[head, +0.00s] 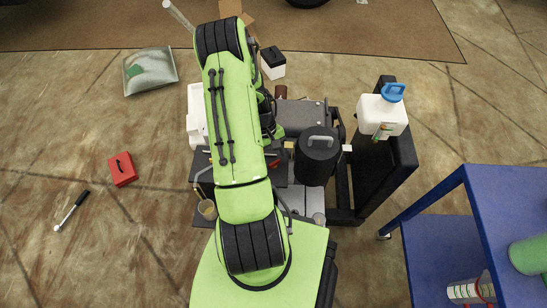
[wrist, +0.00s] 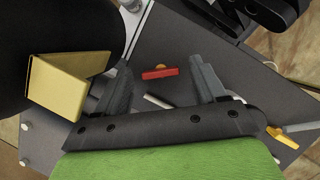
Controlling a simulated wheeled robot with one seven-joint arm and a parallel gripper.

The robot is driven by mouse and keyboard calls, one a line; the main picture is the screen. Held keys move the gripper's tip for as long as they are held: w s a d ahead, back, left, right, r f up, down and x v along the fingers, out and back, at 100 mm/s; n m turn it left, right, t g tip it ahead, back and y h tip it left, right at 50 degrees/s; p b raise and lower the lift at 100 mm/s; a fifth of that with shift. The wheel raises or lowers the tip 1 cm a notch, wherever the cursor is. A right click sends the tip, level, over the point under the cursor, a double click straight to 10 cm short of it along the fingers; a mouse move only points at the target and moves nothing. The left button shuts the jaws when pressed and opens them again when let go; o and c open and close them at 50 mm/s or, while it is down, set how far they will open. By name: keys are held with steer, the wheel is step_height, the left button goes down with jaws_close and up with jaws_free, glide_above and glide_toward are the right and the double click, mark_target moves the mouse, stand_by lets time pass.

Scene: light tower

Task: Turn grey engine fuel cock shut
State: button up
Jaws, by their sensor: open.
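In the wrist view my gripper (wrist: 158,64) is open, its two dark fingers apart and nothing held. A small red lever (wrist: 160,73) on a dark grey panel (wrist: 170,40) shows between the fingertips, apart from both. A short light grey rod (wrist: 157,101) lies nearer the palm, between the fingers. A yellow lever (wrist: 283,137) is to the right of the gripper. I cannot tell for sure which part is the fuel cock. In the head view red shows beside my arm on the machine (head: 274,163); my arm hides much of the machine and my gripper.
A brass-coloured angled piece (wrist: 66,82) stands close to the left finger. A black cylinder (head: 317,157) stands right of my arm. A white jug with a blue cap (head: 383,113) and a blue shelf (head: 450,245) are farther right. Floor at left holds a red box (head: 122,169).

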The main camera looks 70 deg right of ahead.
steer(key=p+v, duration=0.4)
steer(key=v, duration=1.1)
steer(key=shift+r+p, duration=0.35)
steer(key=shift+p, duration=0.05)
steer(key=shift+w+d, duration=0.1)
steer(key=shift+w, duration=0.05)
steer(key=shift+c, duration=0.3)
